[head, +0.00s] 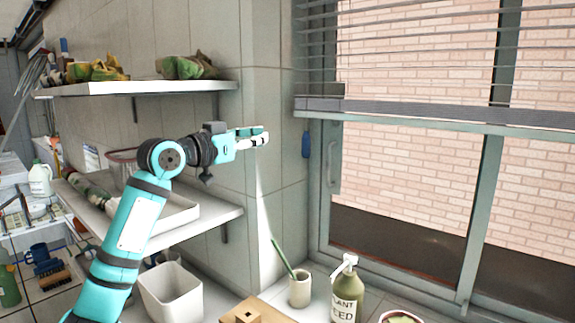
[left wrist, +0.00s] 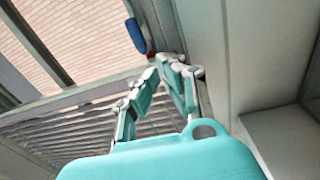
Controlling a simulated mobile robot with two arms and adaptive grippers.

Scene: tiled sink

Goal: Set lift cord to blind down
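The lift cord's blue handle (head: 305,145) hangs beside the left edge of the window frame, below the blind. It also shows in the left wrist view (left wrist: 136,34), just beyond the fingertips. The slatted blind (head: 420,50) is partly raised; its bottom rail (head: 440,120) crosses the upper window and the glass below is uncovered. My left gripper (head: 266,138) points right toward the handle, at about its height, and is apart from it. My right gripper is not in view.
Two wall shelves (head: 150,88) (head: 226,222) with several items flank my left arm. Below stand a white bin (head: 172,292), a cup with a green stick (head: 299,290) and a plant feed spray bottle (head: 347,295). The air before the window is clear.

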